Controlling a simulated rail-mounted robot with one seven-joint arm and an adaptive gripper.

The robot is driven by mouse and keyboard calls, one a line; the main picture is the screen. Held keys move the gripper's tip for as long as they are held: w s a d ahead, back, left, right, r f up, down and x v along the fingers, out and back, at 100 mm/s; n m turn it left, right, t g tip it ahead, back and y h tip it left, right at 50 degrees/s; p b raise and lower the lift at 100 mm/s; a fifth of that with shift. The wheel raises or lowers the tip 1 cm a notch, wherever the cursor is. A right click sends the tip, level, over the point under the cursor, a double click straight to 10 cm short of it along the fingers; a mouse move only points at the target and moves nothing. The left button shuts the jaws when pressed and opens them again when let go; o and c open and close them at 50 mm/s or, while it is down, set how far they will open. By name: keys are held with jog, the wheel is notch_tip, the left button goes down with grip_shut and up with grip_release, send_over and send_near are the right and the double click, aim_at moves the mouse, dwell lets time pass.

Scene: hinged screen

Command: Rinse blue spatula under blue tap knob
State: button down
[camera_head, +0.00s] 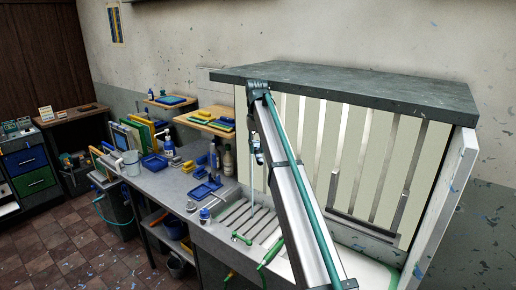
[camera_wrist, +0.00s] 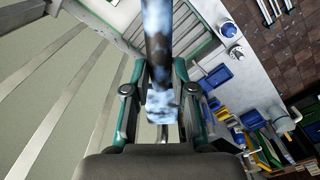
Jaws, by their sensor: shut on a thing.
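My gripper (camera_wrist: 160,78) is in the lower middle of the wrist view, its two green-and-black fingers closed on either side of a long, mottled blue-white and dark piece (camera_wrist: 157,30). I take this piece for the blue spatula; it runs up out of the picture, so its far end is hidden. A small white fitting with a blue top (camera_head: 205,214) stands at the sink's left edge. It may be the blue tap knob; I cannot tell for sure.
A slatted screen (camera_head: 340,160) under a grey top slab (camera_head: 350,88) stands behind my arm. A white panel (camera_head: 443,205) stands at its right. Blue trays (camera_head: 205,187) and bottles (camera_head: 227,160) crowd the counter on the left.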

jog(key=shift+f+b, duration=2.85)
jog(key=shift+f, duration=5.2)
jog(key=w+a, duration=0.2)
jog(key=w, duration=0.6)
jog(key=shift+w, duration=0.4)
jog(key=shift+s, duration=0.15)
jog(key=s+d+p, duration=0.1)
jog(key=s+d, duration=0.1)
jog(key=s, duration=0.6)
jog(key=shift+s+p, duration=0.25)
jog(key=shift+p, duration=0.05)
jog(key=shift+r, duration=0.15)
